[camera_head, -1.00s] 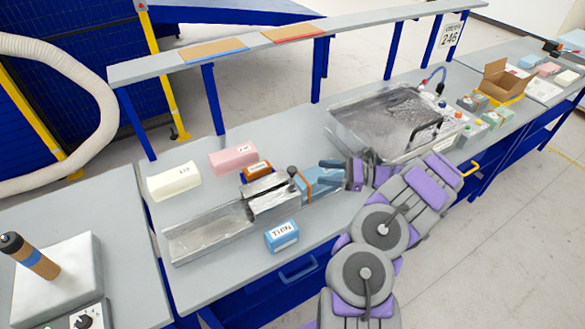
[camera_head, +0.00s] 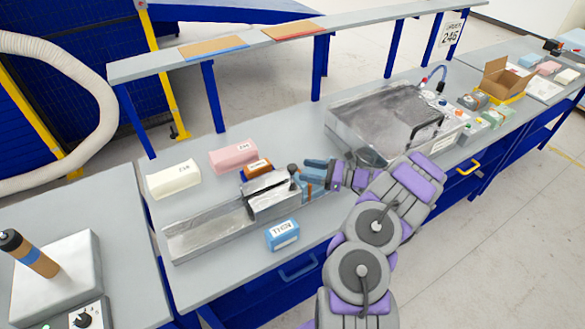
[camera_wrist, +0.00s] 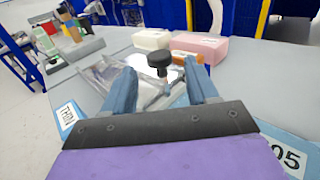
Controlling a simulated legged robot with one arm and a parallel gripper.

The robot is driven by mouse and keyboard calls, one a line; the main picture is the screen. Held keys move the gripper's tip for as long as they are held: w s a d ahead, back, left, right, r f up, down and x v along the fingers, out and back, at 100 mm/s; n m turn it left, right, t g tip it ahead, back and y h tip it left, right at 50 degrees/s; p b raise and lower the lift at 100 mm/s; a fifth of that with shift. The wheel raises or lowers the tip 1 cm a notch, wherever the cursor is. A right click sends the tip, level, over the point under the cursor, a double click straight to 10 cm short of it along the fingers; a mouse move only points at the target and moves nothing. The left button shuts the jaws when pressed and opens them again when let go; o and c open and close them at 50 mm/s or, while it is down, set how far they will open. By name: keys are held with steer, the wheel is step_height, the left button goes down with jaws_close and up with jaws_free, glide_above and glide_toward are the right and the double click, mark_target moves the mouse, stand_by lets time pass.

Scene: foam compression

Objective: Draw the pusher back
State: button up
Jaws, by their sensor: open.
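The pusher's black knob (camera_head: 293,169) stands at the right end of a metal press box (camera_head: 270,196) in a long metal trough (camera_head: 205,237). My gripper (camera_head: 304,176) is at the right of the knob, its blue fingers apart and pointing left. In the wrist view, the knob (camera_wrist: 159,62) with its thin stem appears between the fingertips of my open gripper (camera_wrist: 160,78). I cannot tell whether the fingers touch the stem. The rest of the pusher is largely hidden by the box and fingers.
A blue block (camera_head: 282,235) lies in front of the trough. An orange block (camera_head: 257,169), a pink block (camera_head: 233,157) and a cream block (camera_head: 174,180) lie behind it. A large metal basin (camera_head: 390,125) stands to the right, near my arm.

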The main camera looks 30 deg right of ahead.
mark_target(292, 166)
steer(key=x, duration=0.6)
jaws_close()
stand_by(0.5)
